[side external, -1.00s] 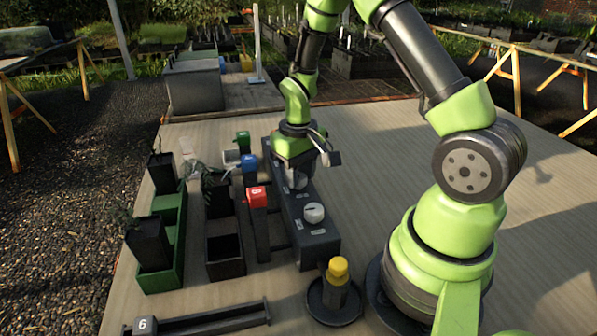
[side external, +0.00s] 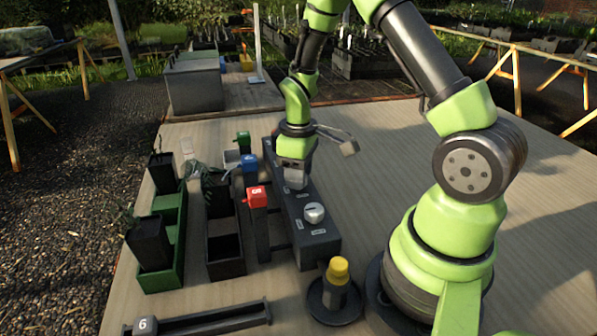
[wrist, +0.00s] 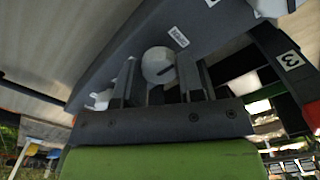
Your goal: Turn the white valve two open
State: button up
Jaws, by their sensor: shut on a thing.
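A long dark grey valve box (side external: 318,243) lies on the bench with white round knobs on its top. The near knob (side external: 314,213) stands free. My gripper (side external: 296,182) points down over the box, further along from that knob. In the wrist view my gripper (wrist: 166,84) has its two fingers on either side of a white valve knob (wrist: 158,64) with a dark pointer line, and is shut on it. Another white knob (wrist: 102,98) shows left of the fingers, partly hidden. The small labels on the box are too small to read.
Posts with red (side external: 257,196), blue (side external: 250,163) and green (side external: 243,137) heads stand left of the box. A yellow-topped piece (side external: 338,270) stands on a round dark base in front. Green trays (side external: 160,280) with black pots are further left.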

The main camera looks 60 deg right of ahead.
dwell(0.3)
jog(key=o, duration=0.9)
jog(key=shift+r, duration=0.1)
notch_tip(320, 180, up, 9)
jog(key=shift+r, duration=0.4)
jog(key=s+a+r+m+t, duration=0.2)
jog(key=s+a+r, duration=0.2)
jog(key=s+a+r+m+t+y, duration=0.1)
jog(key=s+a+r+m+t, duration=0.1)
jog(key=s+a+r, duration=0.2)
jog(key=s+a+r+m+t+y, duration=0.1)
jog(key=s+a+r+m+t, duration=0.1)
jog(key=s+a+r+t, duration=0.1)
jog(key=shift+s+a+r, duration=0.65)
jog(key=shift+s+r, duration=0.25)
jog(key=shift+s, duration=0.1)
